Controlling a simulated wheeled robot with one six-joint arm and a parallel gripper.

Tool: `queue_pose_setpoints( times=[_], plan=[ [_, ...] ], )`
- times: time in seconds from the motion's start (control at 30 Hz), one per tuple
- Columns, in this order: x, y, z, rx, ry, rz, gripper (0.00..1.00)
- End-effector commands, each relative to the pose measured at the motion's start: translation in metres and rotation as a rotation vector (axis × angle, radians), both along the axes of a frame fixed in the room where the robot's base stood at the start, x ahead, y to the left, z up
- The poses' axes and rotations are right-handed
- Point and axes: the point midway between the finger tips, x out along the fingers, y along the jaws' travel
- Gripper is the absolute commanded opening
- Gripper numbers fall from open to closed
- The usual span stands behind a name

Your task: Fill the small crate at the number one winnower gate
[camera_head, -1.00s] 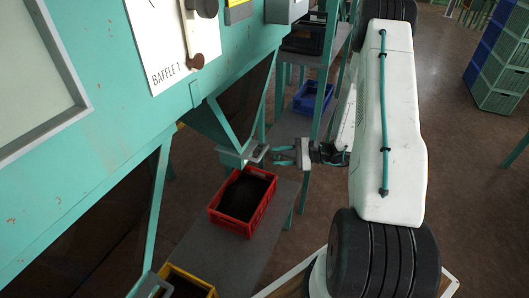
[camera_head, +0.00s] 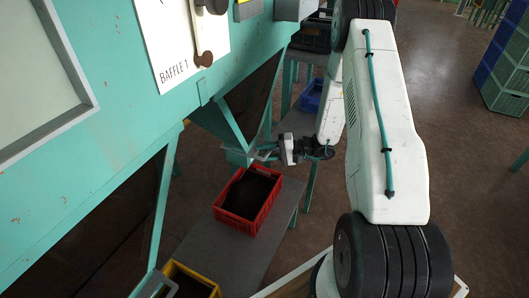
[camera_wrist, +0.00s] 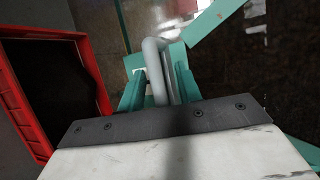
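The small red crate (camera_head: 248,200) stands on a grey bench below the teal chute of the unit marked BAFFLE 1. Its inside is dark in both views, and I cannot tell how much it holds. The crate also shows at the left of the wrist view (camera_wrist: 88,62). A grey looped handle (camera_wrist: 157,72) is at the gate. My gripper (camera_head: 265,152) is at the chute mouth, above and behind the crate. In the wrist view, the teal fingers (camera_wrist: 160,88) stand on either side of the handle's bar. I cannot tell whether they press on it.
A yellow crate (camera_head: 178,271) sits at the near end of the grey bench (camera_head: 243,248). A blue crate (camera_head: 312,93) stands farther back. The teal machine wall (camera_head: 90,120) fills the left. Stacked crates (camera_head: 505,75) stand far right, with open brown floor between.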

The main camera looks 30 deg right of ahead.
Motion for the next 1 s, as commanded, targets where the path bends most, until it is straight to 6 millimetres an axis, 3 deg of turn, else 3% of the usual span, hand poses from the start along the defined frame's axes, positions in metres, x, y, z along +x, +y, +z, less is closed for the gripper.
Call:
queue_pose_setpoints(
  times=[0.33, 0.47, 0.67, 0.87, 1.0],
  plan=[
    [0.003, 0.005, -0.001, 0.000, 0.000, 0.000, 0.34],
    [0.003, 0.004, -0.001, 0.000, 0.001, -0.001, 0.01],
    [0.002, 0.003, -0.003, -0.001, 0.004, -0.003, 0.00],
    [-0.016, -0.009, -0.003, -0.001, 0.008, -0.007, 0.00],
    [-0.017, -0.009, -0.004, -0.001, 0.008, -0.005, 0.00]
  ],
)
